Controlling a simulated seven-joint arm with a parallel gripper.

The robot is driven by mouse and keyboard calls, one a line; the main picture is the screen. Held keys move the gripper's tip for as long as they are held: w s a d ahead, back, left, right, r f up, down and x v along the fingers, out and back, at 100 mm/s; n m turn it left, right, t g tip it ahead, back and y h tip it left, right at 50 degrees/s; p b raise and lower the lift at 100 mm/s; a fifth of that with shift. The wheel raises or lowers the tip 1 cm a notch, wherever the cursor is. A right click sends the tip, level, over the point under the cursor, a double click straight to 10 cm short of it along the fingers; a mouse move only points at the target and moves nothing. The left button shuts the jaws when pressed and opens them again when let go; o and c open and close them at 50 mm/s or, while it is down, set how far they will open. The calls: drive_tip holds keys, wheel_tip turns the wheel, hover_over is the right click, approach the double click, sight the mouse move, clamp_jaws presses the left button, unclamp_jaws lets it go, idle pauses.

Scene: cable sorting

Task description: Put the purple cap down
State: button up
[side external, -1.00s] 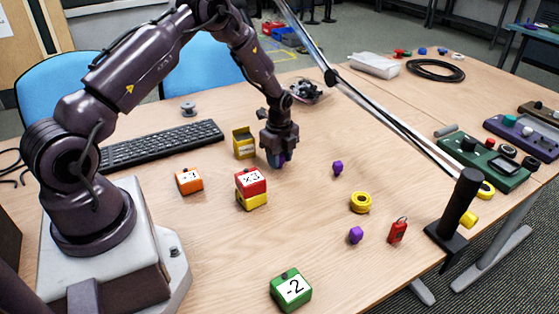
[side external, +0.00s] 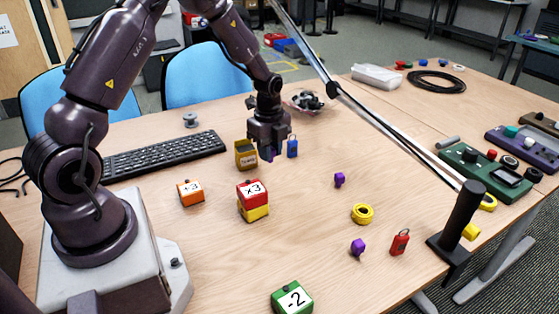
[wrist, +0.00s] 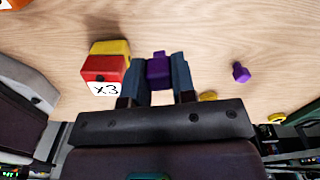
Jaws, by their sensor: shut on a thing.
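My gripper (side external: 268,152) is shut on a purple cap (wrist: 158,68), held between the two fingers in the wrist view. In the side view only a little purple shows at the fingertips, which look to be above the table. Two other purple caps lie apart from the gripper on the wood: one (side external: 339,180) right of the gripper, the other (side external: 358,247) nearer the front. One loose purple cap (wrist: 240,72) also shows to the right in the wrist view.
A red x3 block (side external: 251,192) sits on a yellow block (side external: 254,213), in front of the gripper. A yellow box (side external: 246,155) and a blue tag (side external: 292,147) are close by. A yellow ring (side external: 362,213), red tag (side external: 400,242) and green block (side external: 292,298) lie further forward. The table's middle is clear.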

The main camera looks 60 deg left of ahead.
drive_tip(key=s+d+r, duration=0.3)
drive_tip(key=s+r, duration=0.2)
drive_tip(key=s, duration=0.4)
drive_tip(key=n, duration=0.6)
hover_over(189, 186)
wheel_tip(189, 186, down, 5)
drive_tip(key=shift+d+r, duration=0.1)
drive_tip(key=shift+r, duration=0.1)
drive_tip(key=shift+f, duration=2.25)
drive_tip(key=shift+f, duration=0.15)
drive_tip(key=o, duration=0.9)
